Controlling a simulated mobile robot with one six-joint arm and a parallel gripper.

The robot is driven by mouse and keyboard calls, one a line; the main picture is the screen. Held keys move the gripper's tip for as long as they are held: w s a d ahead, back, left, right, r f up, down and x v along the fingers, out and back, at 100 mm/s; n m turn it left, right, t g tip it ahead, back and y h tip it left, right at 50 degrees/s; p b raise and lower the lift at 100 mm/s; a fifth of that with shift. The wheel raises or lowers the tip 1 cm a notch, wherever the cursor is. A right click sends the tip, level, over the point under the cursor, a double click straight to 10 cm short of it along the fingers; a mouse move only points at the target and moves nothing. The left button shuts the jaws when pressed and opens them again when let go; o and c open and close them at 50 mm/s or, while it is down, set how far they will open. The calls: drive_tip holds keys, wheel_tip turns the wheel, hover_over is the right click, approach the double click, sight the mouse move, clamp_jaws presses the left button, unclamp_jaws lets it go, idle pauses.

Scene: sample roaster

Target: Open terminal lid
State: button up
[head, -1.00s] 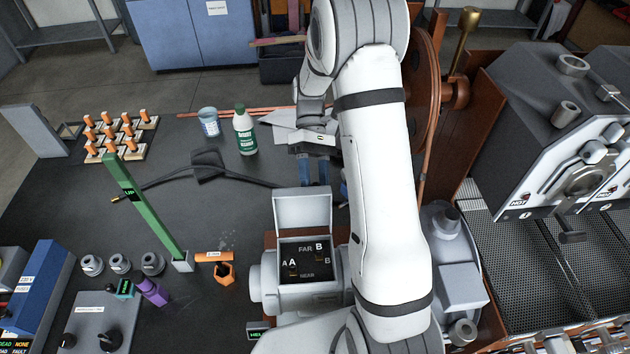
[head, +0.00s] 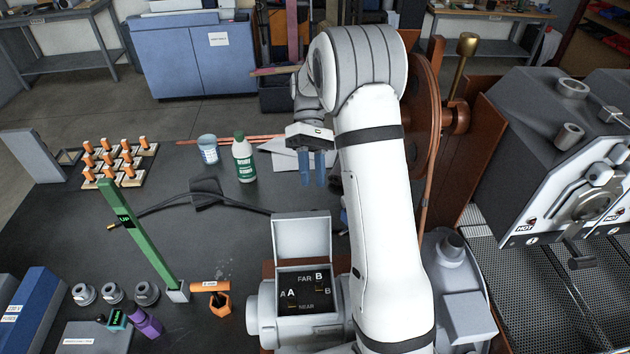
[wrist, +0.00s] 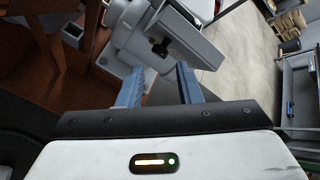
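The grey terminal box (head: 299,332) stands at the lower middle of the head view. Its lid (head: 301,237) is swung up and stands upright at the far edge, so the dark inside with the A and B marks and the words FAR and NEAR shows. My gripper (head: 316,167) hangs beyond and above the lid, apart from it, with its blue fingers pointing down. In the wrist view the two fingers (wrist: 161,88) are spread with nothing between them. A light grey housing shows past them there; I cannot tell which part it is.
A green post (head: 140,236) marked UP stands left of the box, near an orange piece (head: 219,303). A black cable (head: 160,205) runs behind. A white-green bottle (head: 243,158) and a cup (head: 208,149) stand farther back. The roaster (head: 560,150) fills the right.

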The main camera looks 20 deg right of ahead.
drive_tip(key=shift+s+r+m+t, duration=0.2)
drive_tip(key=shift+r+m+t, duration=0.2)
drive_tip(key=shift+r+t, duration=0.15)
drive_tip(key=shift+c, duration=0.7)
drive_tip(key=r+m+t, duration=0.1)
drive_tip(key=m+t, duration=0.1)
drive_tip(key=s+r+m+t+h+p, duration=0.1)
drive_tip(key=r+m+t, duration=0.1)
drive_tip(key=r+m+t+p, duration=0.1)
drive_tip(key=r+m+t, duration=0.1)
drive_tip(key=shift+s+d, duration=0.25)
drive_tip(key=shift+s, duration=0.15)
clamp_jaws()
wheel_tip(320, 180, down, 10)
drive_tip(key=s+m+t+b, duration=0.1)
drive_tip(key=m+t+b, duration=0.1)
drive_tip(key=b, duration=0.6)
drive_tip(key=shift+h, duration=0.4)
drive_tip(key=s+r, duration=0.1)
drive_tip(key=s+r+p, duration=0.1)
drive_tip(key=s+r, duration=0.1)
drive_tip(key=shift+s+a, duration=0.3)
drive_tip(key=shift+a, duration=0.05)
